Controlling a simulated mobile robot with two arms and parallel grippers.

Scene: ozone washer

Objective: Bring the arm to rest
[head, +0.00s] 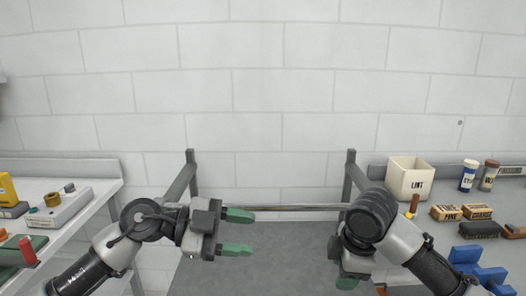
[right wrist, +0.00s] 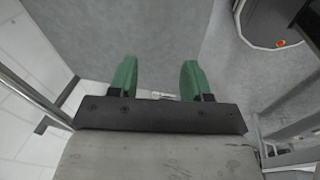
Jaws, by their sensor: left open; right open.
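My left gripper (head: 238,232) is open and empty, its two green fingers pointing right over the grey floor in the head view. My left arm (head: 140,225) comes in from the lower left. My right arm (head: 385,235) comes in from the lower right, bent at a dark round joint. The right gripper hangs low below it, and only part of its green fingers shows there. In the right wrist view the right gripper (right wrist: 160,78) is open, with its two green fingers apart and nothing between them. Grey floor lies beyond them.
A metal rail (head: 290,208) runs between two posts in front of the white block wall. The right bench carries a LINT bin (head: 409,178), bottles (head: 468,176), boxes, a brush and blue parts (head: 480,268). The left bench holds tools and a grey case (head: 62,208).

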